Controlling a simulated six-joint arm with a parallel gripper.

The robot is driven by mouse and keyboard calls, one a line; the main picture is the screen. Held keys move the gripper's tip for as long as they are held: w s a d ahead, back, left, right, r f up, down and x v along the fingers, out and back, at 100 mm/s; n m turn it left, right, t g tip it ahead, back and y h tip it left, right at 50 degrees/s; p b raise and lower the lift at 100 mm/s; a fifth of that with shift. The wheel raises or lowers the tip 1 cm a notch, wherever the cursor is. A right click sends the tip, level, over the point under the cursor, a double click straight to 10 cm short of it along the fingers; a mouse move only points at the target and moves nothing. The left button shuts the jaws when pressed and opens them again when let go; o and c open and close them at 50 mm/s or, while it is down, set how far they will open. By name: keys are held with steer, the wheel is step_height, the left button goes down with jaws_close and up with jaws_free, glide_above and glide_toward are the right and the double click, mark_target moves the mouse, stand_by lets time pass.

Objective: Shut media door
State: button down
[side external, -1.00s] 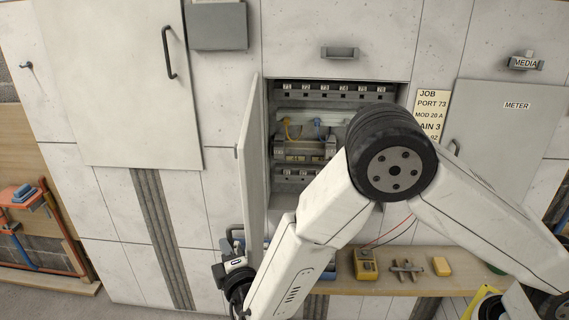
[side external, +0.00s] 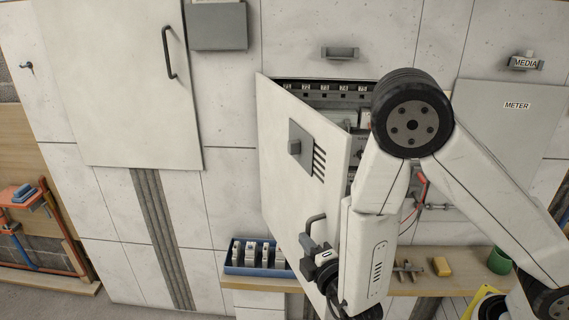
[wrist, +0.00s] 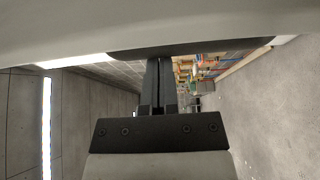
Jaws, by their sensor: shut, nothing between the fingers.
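The open white cabinet door (side external: 285,130) is hinged on its left side and stands part-way open, covering much of the cabinet opening. Rows of modules (side external: 325,88) show inside the cabinet. The MEDIA label (side external: 525,63) is on a handle at the upper right.
A METER door (side external: 500,135) is at the right. A bench shelf (side external: 460,283) below carries a blue tray (side external: 231,268) of modules, a yellow block (side external: 441,266) and a green cup (side external: 500,260). Another closed door (side external: 115,80) with a handle is at the left.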

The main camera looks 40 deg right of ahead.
mark_target(321, 240)
steer(key=shift+s+d, duration=0.3)
steer(key=shift+d, duration=0.45)
steer(key=shift+s+d, duration=0.3)
steer(key=shift+d, duration=0.4)
steer(key=shift+a, duration=0.1)
steer(key=w+a+m+h, duration=0.1)
steer(key=w+a+h, duration=0.1)
steer(key=w+a, duration=1.7)
steer(key=shift+a+g, duration=0.4)
steer(key=shift+a, duration=1.55)
steer(key=shift+w, duration=0.1)
steer(key=shift+m, duration=0.3)
